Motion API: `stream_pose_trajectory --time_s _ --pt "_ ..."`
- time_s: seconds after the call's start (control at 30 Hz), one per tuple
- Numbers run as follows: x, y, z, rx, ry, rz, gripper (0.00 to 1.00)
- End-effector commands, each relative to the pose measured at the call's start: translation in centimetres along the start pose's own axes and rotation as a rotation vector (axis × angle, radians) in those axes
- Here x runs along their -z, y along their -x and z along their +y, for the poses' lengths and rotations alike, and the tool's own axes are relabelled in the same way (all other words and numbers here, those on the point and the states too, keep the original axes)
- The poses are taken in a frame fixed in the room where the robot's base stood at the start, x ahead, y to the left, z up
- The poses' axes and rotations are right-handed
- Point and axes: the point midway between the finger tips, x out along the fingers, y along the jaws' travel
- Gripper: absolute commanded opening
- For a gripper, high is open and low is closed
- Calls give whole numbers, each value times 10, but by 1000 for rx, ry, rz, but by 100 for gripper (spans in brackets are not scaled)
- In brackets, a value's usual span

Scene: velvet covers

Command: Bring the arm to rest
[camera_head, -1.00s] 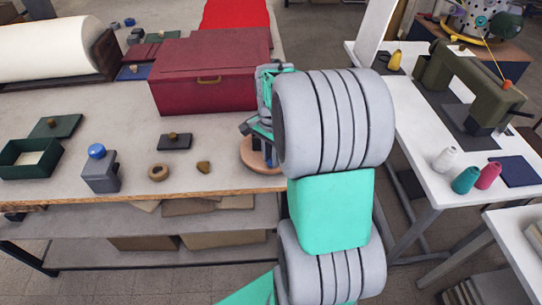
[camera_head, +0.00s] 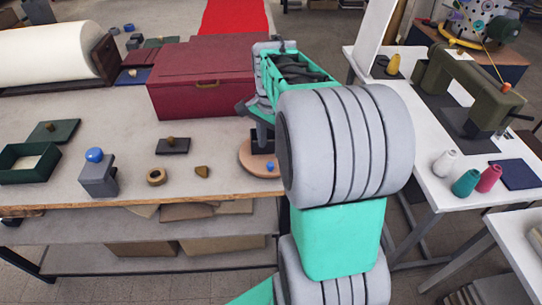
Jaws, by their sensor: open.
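My gripper (camera_head: 257,122) is at the end of my raised grey and teal arm, over the right end of the grey table (camera_head: 120,128). It hangs just above a round wooden disc (camera_head: 247,163), in front of the dark red chest. The jaws are open, and I see nothing held in them. My arm's large grey joint hides part of the gripper and the table's right edge. A small dark block and a blue knob (camera_head: 270,167) show at the disc. I cannot tell whether a fingertip touches them.
The red chest (camera_head: 203,85) stands close behind my gripper. A white table with a sewing machine (camera_head: 465,90) stands right of my arm.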

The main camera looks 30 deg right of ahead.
Motion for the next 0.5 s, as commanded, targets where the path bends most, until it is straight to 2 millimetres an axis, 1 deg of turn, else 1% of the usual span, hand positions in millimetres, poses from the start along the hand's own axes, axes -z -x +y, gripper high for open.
stream_pose_trajectory --time_s 0.03,0.13,0.5 --pt "0 5 0 2 0 2 42" --pt "0 10 0 0 0 0 42" --pt "0 10 0 0 15 0 42"
